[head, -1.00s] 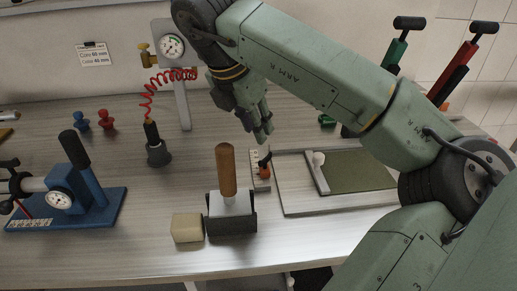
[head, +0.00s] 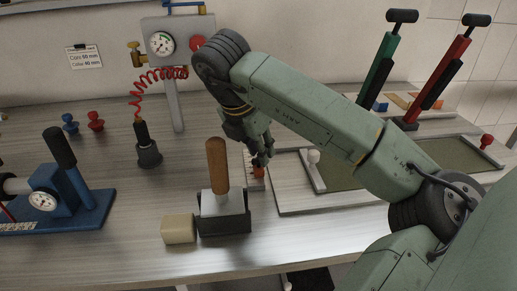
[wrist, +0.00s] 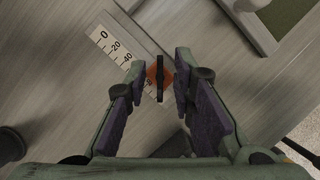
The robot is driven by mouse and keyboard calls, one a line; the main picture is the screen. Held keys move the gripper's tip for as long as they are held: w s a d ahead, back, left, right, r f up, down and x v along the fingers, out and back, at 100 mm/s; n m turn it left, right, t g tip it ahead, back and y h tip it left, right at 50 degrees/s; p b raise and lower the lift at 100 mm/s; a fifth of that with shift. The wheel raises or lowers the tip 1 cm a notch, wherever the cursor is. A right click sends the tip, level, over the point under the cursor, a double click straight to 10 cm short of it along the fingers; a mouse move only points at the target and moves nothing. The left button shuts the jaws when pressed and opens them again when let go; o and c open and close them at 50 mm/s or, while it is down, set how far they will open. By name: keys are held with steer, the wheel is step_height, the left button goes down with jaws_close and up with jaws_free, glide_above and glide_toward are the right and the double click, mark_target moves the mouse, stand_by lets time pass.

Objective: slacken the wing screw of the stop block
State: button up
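The stop block is orange, on a white ruler strip (wrist: 108,42) marked 0, 20, 40. In the wrist view its orange body (wrist: 151,74) shows below a thin black wing screw (wrist: 160,80), seen edge-on. My gripper (wrist: 159,72) is open, with one finger on each side of the wing and a visible gap on both sides. In the head view my gripper (head: 262,160) is low over the orange stop block (head: 258,172), which is partly hidden by the fingers; the wing is hidden there.
A wooden-handled tool (head: 217,165) in a dark holder stands just left of the stop block, with a beige block (head: 178,230) beside it. A framed board (head: 285,207) lies right. A gauge post (head: 175,105) stands behind. The front table strip is clear.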

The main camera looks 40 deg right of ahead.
jaws_close()
steer(key=shift+f+b, duration=0.1)
steer(key=shift+b, duration=0.25)
steer(key=shift+f+n+b, duration=0.1)
steer(key=shift+n+b, duration=0.5)
steer(key=n+t+b, duration=0.1)
steer(key=n+b, duration=0.1)
steer(key=shift+b, duration=0.3)
steer(key=n+t+y+b, duration=0.1)
steer(key=n, duration=0.2)
steer(key=n+t+b, duration=0.1)
steer(key=n, duration=0.1)
steer(key=shift+n+y+b, duration=0.3)
steer(key=shift+n+y, duration=0.1)
steer(key=n, duration=0.2)
steer(key=n+y, duration=0.1)
steer(key=n, duration=0.1)
steer(key=n+y, duration=0.1)
steer(key=n, duration=0.1)
steer(key=shift+r+t, duration=0.3)
steer(key=n+y+p, duration=0.2)
steer(key=n, duration=0.3)
steer(key=shift+n, duration=0.4)
steer(key=shift+f+g+y, duration=0.1)
steer(key=shift+g+y, duration=0.2)
steer(key=shift+g, duration=0.1)
